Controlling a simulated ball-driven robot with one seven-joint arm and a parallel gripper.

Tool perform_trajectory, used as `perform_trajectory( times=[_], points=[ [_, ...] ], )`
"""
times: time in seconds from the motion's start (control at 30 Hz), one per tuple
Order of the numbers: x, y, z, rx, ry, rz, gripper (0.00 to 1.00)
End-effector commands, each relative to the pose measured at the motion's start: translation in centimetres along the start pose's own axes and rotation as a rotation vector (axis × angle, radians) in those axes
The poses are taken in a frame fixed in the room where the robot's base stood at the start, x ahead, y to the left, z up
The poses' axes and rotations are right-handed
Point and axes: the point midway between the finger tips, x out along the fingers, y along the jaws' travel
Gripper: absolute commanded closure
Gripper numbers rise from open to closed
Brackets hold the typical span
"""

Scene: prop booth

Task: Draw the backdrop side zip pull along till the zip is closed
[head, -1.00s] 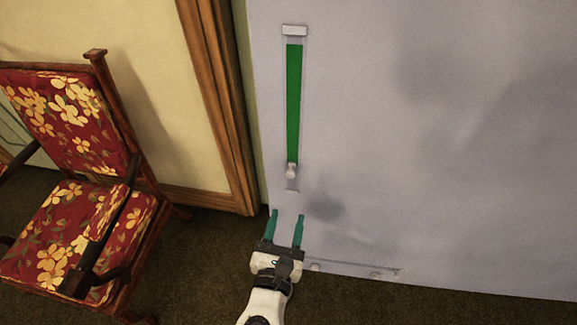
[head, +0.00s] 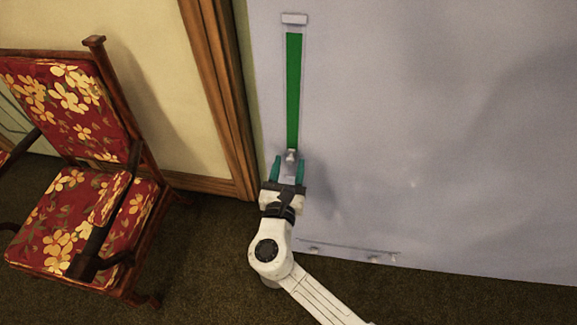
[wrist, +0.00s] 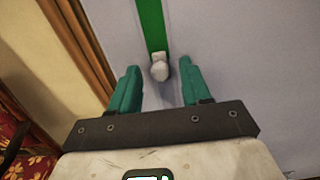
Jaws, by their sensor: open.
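The zip runs upright on the pale backdrop (head: 430,120). A long green strip (head: 293,85) shows between its edges, from near the top end stop (head: 295,19) down to the zip pull. The pale, knob-like zip pull (head: 291,156) sits at the bottom of the green strip. My gripper (head: 288,160) is open, its two teal fingers pointing up at the lower end of the zip. In the wrist view the pull (wrist: 159,70) lies between and slightly beyond the fingertips of my gripper (wrist: 160,72), with a gap on both sides. Neither finger visibly touches it.
A wooden door frame (head: 222,100) stands just left of the backdrop. A red floral chair (head: 80,190) with wooden arms is at the left on the dark carpet (head: 200,270). The backdrop right of the zip is clear.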

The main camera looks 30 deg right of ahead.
Motion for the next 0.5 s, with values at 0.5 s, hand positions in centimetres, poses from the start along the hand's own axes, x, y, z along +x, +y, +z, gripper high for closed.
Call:
perform_trajectory(
  times=[0.5],
  points=[
    [0.00, 0.00, -0.02, 0.000, 0.000, 0.000, 0.79]
  ],
)
